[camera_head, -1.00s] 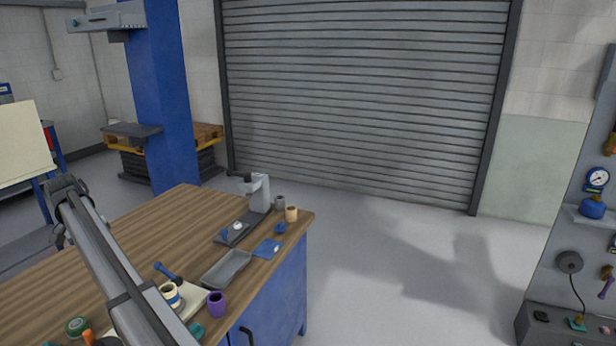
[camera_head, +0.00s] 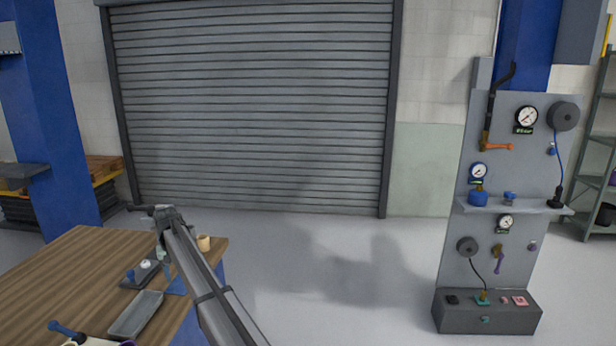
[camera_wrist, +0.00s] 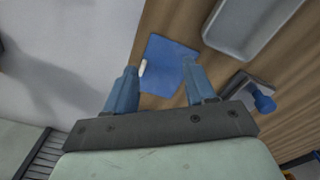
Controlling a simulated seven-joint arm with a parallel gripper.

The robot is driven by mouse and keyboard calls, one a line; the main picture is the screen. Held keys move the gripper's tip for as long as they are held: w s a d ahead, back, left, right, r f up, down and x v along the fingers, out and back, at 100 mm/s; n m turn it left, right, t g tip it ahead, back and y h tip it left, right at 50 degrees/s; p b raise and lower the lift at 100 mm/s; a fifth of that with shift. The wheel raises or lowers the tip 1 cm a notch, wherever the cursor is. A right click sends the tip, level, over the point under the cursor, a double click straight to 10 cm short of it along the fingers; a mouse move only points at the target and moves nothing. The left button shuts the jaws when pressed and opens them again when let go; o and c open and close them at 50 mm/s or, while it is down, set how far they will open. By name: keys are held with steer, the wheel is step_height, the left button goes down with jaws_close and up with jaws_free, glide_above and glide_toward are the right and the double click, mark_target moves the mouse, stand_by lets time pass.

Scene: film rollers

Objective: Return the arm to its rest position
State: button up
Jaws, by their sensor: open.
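My gripper (camera_wrist: 158,92) is open in the wrist view, its two blue fingers apart with nothing held between them. Beyond the fingers, a blue cloth (camera_wrist: 168,62) with a small white piece lies near the edge of the wooden workbench (camera_wrist: 155,18). In the head view my grey arm reaches from the bottom up over the right part of the workbench (camera_head: 50,285). The gripper's fingers are too small to make out in the head view.
A grey tray (camera_head: 136,313), a dark stand (camera_head: 148,272) and a tan cup (camera_head: 204,243) are on the workbench. A gauge panel (camera_head: 515,190) stands at the right, above a grey box (camera_head: 487,313). Open floor (camera_head: 340,280) lies between bench and panel.

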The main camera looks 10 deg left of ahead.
steer(key=w+d+f+m+g, duration=0.1)
steer(key=d+f, duration=1.8)
steer(key=d, duration=0.4)
steer(key=s+d+f+m+g+h, duration=0.1)
steer(key=s+d+f, duration=0.5)
steer(key=d+f, duration=0.3)
steer(key=s+d+f+m+g, duration=0.1)
steer(key=s+d+f, duration=0.6)
steer(key=d, duration=0.5)
steer(key=s+d+f+m+g, duration=0.1)
steer(key=s+d+f, duration=0.3)
steer(key=s+d, duration=0.4)
steer(key=s+d+f+m+g, duration=0.1)
steer(key=s+d+f, duration=0.2)
steer(key=s+d, duration=0.55)
steer(key=s+d+f+m+g, duration=0.1)
steer(key=s+d+f, duration=0.35)
steer(key=s, duration=0.75)
steer(key=s+d+r+g, duration=0.1)
steer(key=s+d, duration=0.3)
steer(key=s, duration=0.9)
steer(key=shift+s+m+y, duration=0.3)
steer(key=shift+s+y, duration=0.05)
steer(key=shift+y, duration=0.05)
